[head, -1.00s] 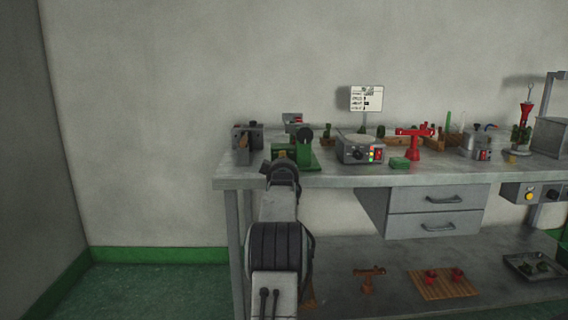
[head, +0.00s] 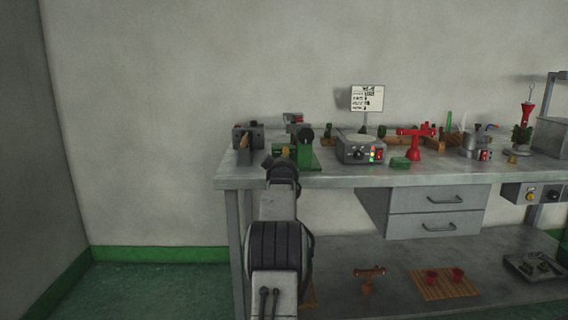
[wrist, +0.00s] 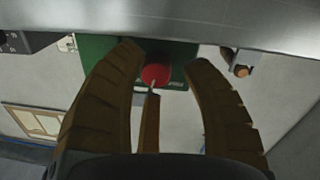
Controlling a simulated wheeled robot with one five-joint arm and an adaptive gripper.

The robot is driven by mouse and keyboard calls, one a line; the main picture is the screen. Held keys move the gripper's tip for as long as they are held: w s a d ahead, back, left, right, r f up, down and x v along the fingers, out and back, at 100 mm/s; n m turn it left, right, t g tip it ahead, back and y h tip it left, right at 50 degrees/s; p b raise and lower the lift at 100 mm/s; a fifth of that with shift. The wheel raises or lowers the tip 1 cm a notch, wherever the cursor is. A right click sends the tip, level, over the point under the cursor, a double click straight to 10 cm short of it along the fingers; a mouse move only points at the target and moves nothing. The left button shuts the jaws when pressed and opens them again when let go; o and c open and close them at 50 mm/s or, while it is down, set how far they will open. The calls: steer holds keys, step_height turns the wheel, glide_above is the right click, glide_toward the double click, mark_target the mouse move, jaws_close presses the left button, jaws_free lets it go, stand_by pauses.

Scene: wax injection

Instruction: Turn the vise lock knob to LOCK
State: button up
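In the wrist view a round red knob (wrist: 155,74) sits on a green plate (wrist: 100,48), with a thin pointer-like piece at its lower edge. My gripper (wrist: 163,57) is open, with one brown finger on each side of the knob and gaps between. A narrow brown piece stands upright between the fingers, just below the knob; I cannot tell what it is. In the head view my arm reaches to a green device (head: 306,150) with a dark round part, at the left of the bench.
A grey device with a wooden handle (head: 243,140) stands left of the green one. A grey box with a dial (head: 361,150) and a red tool (head: 415,145) stand to the right on the bench (head: 340,179). A sign (head: 367,98) rises behind.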

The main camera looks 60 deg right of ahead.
steer(key=shift+o, duration=0.8)
steer(key=shift+s, duration=0.1)
steer(key=v, duration=1.2)
stand_by(0.4)
